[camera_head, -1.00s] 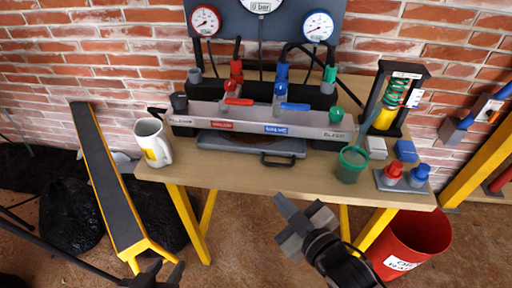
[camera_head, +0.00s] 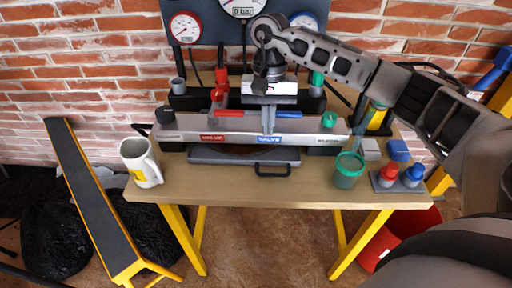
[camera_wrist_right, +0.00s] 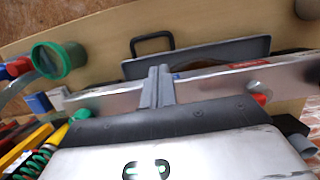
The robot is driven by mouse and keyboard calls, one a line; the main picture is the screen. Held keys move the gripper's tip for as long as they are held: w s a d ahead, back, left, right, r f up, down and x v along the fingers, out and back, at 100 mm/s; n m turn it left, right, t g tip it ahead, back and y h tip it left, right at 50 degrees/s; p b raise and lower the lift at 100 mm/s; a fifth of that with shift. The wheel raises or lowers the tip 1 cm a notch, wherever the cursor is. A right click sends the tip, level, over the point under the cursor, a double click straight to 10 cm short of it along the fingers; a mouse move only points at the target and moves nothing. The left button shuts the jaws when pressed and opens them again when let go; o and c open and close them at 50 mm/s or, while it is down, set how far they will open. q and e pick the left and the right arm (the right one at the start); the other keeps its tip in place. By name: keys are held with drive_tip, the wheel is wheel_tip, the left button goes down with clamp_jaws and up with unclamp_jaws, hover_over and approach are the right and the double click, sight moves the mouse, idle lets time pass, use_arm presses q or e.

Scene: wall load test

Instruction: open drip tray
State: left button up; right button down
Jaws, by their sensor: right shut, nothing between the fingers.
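The drip tray (camera_head: 208,156) is a flat grey tray on the workbench, low under the front of the metal valve block (camera_head: 190,130). Its black handle (camera_head: 272,172) sticks out from its front edge. In the right wrist view the tray (camera_wrist_right: 225,50) and handle (camera_wrist_right: 152,40) show beyond the fingers. My right gripper (camera_head: 268,128) is shut and empty, pointing down in front of the block's face by the blue label. Its closed fingers (camera_wrist_right: 157,88) are apart from the handle, which is nearer the bench's front edge. The gripper hides part of the block. My left gripper is not in view.
A white mug (camera_head: 140,165) stands left of the tray. A green cup (camera_head: 347,172) stands to its right, near red and blue knobs (camera_head: 400,175). Gauges and hoses rise behind the block. The bench front (camera_head: 235,190) is clear.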

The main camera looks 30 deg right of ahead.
drive_tip(key=p+x, duration=0.1)
drive_tip(key=x, duration=0.7)
drive_tip(key=shift+s+a+f, duration=0.1)
drive_tip(key=shift+a, duration=0.1)
drive_tip(key=shift+x, duration=0.75)
